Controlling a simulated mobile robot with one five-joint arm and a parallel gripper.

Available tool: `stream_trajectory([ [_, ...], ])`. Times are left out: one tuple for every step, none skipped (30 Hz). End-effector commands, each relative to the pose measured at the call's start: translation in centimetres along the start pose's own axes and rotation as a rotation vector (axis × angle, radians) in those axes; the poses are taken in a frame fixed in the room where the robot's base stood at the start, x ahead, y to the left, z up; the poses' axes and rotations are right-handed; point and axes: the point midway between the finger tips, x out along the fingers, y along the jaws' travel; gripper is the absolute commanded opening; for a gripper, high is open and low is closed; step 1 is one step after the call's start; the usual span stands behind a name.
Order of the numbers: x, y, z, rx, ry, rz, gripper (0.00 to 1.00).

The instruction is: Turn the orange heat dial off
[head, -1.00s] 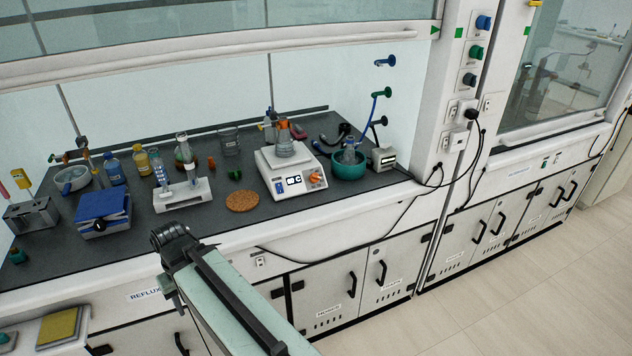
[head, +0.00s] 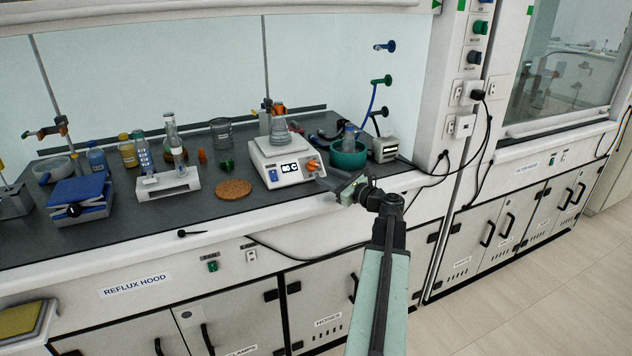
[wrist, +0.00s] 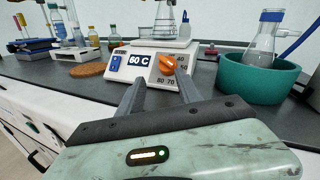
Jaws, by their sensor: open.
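The orange heat dial (head: 311,165) is on the right of the front panel of a white hotplate (head: 277,175). In the wrist view the dial (wrist: 168,64) has a pale pointer line and numbers around it, with 80 and 70 below. The hotplate's display (wrist: 139,60) reads 60 C. A clear flask (head: 279,130) stands on the hotplate's top. My gripper (wrist: 158,84) is open, its two fingers pointing at the panel just below and in front of the dial. The fingers look apart from the dial, though the exact gap is hard to tell.
A teal bowl (wrist: 255,80) holding a flask stands close on the right of the hotplate. A cork mat (head: 234,189) lies to its left. A white rack with tubes (head: 168,184) stands further left. The counter in front of the hotplate is clear.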

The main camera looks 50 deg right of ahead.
Motion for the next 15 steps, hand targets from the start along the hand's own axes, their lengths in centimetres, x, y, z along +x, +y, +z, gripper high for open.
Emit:
stream_trajectory([
  [-0.7,-0.9,-0.4,0.009,-0.004,-0.019,0.42],
  [-1.0,-1.2,-0.4,0.013,-0.006,-0.025,0.42],
  [-1.2,-1.4,-0.3,0.016,-0.008,-0.030,0.42],
  [-1.2,-1.5,-0.3,0.017,-0.008,-0.031,0.42],
  [-1.2,-1.5,-0.3,0.017,-0.008,-0.031,0.42],
  [-1.0,-1.5,-0.2,0.017,-0.008,-0.030,0.42],
  [-0.8,-1.5,-0.2,0.016,-0.008,-0.029,0.42],
  [-0.4,-1.5,-0.2,0.016,-0.008,-0.028,0.42],
  [0.1,-1.5,-0.2,0.016,-0.008,-0.026,0.42],
  [0.7,-1.5,-0.2,0.015,-0.008,-0.026,0.42],
  [1.2,-1.5,-0.2,0.015,-0.008,-0.026,0.42],
  [2.1,-1.5,-0.2,0.015,-0.008,-0.025,0.42],
  [2.7,-1.6,-0.2,0.015,-0.008,-0.025,0.42],
  [3.3,-1.6,-0.2,0.015,-0.008,-0.025,0.42],
  [4.0,-1.6,-0.2,0.015,-0.008,-0.025,0.42],
])
